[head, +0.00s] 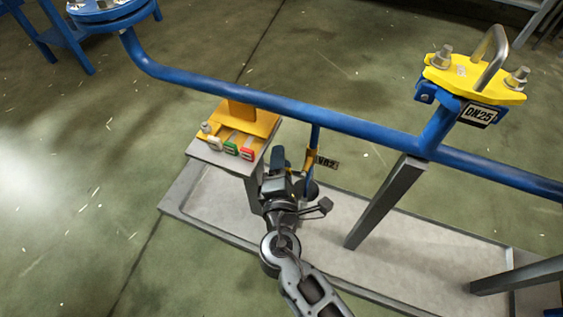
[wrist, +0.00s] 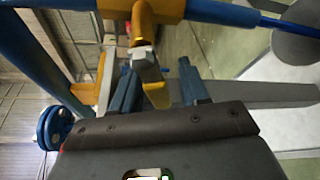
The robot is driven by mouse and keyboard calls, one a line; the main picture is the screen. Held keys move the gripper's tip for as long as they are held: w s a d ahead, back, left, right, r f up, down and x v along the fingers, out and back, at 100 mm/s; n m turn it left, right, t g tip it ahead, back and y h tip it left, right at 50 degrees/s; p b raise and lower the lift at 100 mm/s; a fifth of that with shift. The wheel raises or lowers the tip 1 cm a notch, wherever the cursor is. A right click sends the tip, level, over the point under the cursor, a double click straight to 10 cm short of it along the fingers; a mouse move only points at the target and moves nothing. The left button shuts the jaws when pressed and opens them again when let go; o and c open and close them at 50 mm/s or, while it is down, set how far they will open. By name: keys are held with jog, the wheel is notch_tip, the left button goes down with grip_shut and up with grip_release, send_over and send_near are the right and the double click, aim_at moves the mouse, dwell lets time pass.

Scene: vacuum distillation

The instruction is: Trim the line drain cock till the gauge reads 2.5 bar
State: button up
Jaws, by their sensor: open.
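The drain cock hangs under the blue line on a thin blue branch; its yellow body (head: 311,160) shows beside a small dark tag (head: 326,162) in the head view. In the wrist view its yellow body (wrist: 143,14) is at the top, and its grey and yellow lever (wrist: 150,72) points down between my fingers. My gripper (head: 290,170) is open at the cock, also seen in the wrist view (wrist: 157,78). The fingers stand either side of the lever, with a gap visible on the right. No gauge face is readable in either view.
The blue line (head: 220,92) crosses above the grey tray (head: 375,245). A stand with a yellow bracket and small red and green blocks (head: 231,148) is just left of my gripper. A grey support leg (head: 385,200) and a yellow clamp marked DN25 (head: 470,80) are to the right.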

grip_shut()
dwell(0.5)
jog(key=shift+f+b, duration=0.1)
jog(key=shift+b, duration=0.75)
jog(key=shift+a+r+m+t+b, duration=0.1)
jog(key=shift+r+m+t+b, duration=0.2)
jog(key=shift+r+m+b, duration=0.35)
jog(key=shift+f, duration=0.15)
grip_release()
